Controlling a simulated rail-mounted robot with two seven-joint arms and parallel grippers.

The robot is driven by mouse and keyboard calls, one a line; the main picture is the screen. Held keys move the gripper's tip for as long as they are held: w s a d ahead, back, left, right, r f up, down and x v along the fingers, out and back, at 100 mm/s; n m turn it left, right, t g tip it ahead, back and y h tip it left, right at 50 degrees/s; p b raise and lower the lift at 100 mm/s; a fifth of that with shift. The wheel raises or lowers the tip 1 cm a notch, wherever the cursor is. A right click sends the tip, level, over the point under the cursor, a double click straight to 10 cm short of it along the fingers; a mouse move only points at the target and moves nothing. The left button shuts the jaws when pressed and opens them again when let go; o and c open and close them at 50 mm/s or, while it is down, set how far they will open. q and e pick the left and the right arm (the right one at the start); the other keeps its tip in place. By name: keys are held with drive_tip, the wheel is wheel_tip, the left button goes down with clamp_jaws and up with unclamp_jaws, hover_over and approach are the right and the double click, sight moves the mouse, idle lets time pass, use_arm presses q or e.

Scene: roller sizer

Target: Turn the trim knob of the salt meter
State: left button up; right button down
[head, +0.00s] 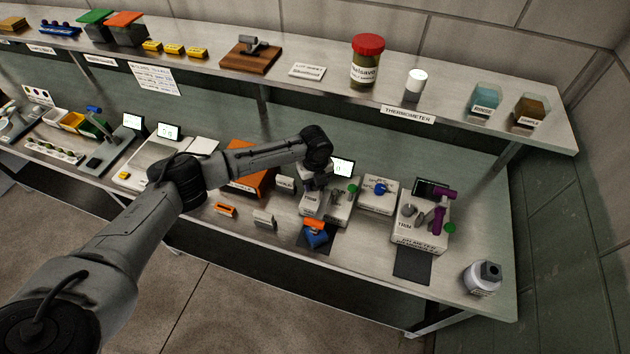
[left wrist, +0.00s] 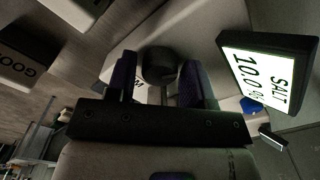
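The salt meter (head: 318,213) is a pale box with a "TRIM" label, standing on the lower bench right of centre. Its lit screen (head: 343,167) reads SALT 10.0 in the left wrist view (left wrist: 258,72). The trim knob (left wrist: 159,64) is a dark round knob, which the gripper and wrist hide in the head view. My left gripper (head: 316,183) is down over the meter. In the left wrist view its two dark purple fingers (left wrist: 157,85) are apart, one on each side of the knob; firm contact cannot be made out. My right gripper is not in view.
Right of the meter stand a box with a blue knob (head: 380,188) and another meter (head: 407,228) with purple parts. An orange-and-blue object (head: 315,234) lies in front. An orange box (head: 247,183) is left. The upper shelf (head: 470,113) overhangs behind.

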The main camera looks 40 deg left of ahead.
use_arm(q)
drive_tip(key=shift+o, duration=1)
drive_tip(key=shift+r, duration=0.1)
drive_tip(key=shift+r, duration=0.4)
wheel_tip(320, 180, up, 13)
drive_tip(key=shift+p, duration=0.4)
drive_tip(key=shift+f, duration=0.1)
